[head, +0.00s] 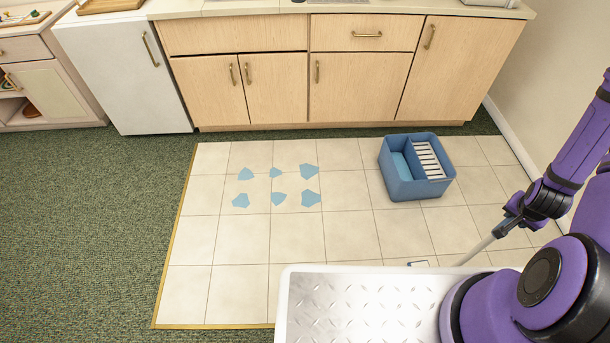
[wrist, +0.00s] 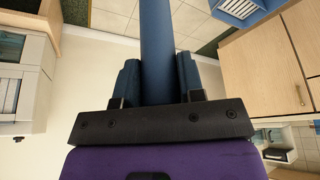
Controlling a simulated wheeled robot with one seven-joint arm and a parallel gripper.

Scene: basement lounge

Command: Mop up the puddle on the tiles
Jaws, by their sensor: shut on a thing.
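The puddle (head: 278,198) shows as several separate light blue patches on the left half of the cream tiles (head: 237,240). My gripper (head: 514,216) is at the right, above the tiles, shut on the handle of a mop (head: 478,251). The pale lower shaft slants down and left from it, behind my white tray. A small piece at the tray's far edge may be part of the mop head; the rest is hidden. In the wrist view the blue handle (wrist: 157,40) runs between the two fingers of my gripper (wrist: 157,82).
A blue bucket (head: 403,190) with a slatted white wringer stands on the tiles, right of the puddle. It shows in the wrist view (wrist: 238,9) too. Wooden cabinets (head: 360,85) and a white fridge (head: 125,75) line the back. Green carpet (head: 80,220) lies open at the left.

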